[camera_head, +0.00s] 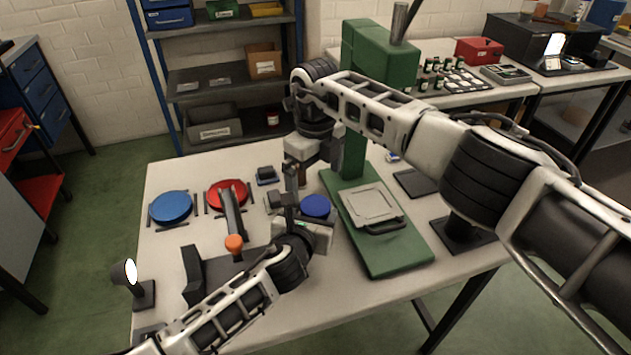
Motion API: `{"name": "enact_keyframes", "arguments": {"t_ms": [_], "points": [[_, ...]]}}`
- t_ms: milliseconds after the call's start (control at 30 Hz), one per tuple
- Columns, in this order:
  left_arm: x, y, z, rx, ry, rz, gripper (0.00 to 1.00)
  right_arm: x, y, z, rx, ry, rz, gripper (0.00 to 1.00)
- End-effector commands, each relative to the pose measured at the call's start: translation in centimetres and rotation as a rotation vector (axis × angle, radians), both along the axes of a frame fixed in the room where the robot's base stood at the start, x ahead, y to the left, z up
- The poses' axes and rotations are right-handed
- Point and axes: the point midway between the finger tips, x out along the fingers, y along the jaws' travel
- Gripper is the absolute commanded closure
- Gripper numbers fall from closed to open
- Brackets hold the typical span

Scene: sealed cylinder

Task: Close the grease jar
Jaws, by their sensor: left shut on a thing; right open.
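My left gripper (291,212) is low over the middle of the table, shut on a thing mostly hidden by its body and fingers. A round blue top (315,206) shows right beside it; I take this as the grease jar, but its sides are hidden. My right gripper (298,180) points down just above and behind the left one and is open. A small brownish part shows near its fingers, too small to make out. A large blue disc (171,207) and a red disc (227,192) lie at the left of the table.
A green press (408,250) with a grey plate stands right of the grippers. A dark stand with an orange knob (234,242) is to the left, and a small lamp (126,272) at the front left.

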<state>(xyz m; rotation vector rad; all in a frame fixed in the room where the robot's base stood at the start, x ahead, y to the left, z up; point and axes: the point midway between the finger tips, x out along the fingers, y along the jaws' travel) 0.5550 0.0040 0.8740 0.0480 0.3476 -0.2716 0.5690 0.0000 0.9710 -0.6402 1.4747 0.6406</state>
Motion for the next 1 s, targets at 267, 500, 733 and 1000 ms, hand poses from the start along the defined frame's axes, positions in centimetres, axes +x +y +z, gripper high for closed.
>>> {"name": "enact_keyframes", "arguments": {"t_ms": [267, 500, 733, 1000], "points": [[0.0, 0.1, -0.1, 0.002, 0.001, 0.002, 1.00, 0.1, 0.0, 6.2, -0.001, -0.005, -0.001, 0.00], [0.0, 0.1, -0.1, 0.002, 0.001, 0.002, 1.00, 0.0, 0.0, 9.2, 0.001, -0.002, -0.001, 0.00], [0.0, 0.1, -0.1, 0.002, 0.001, 0.002, 1.00, 0.0, 0.0, 9.7, 0.000, 0.000, -0.001, 0.00], [0.0, 0.0, 0.0, 0.002, 0.001, 0.001, 0.11, 0.0, 0.0, 9.7, 0.001, -0.001, -0.001, 0.00]]}}
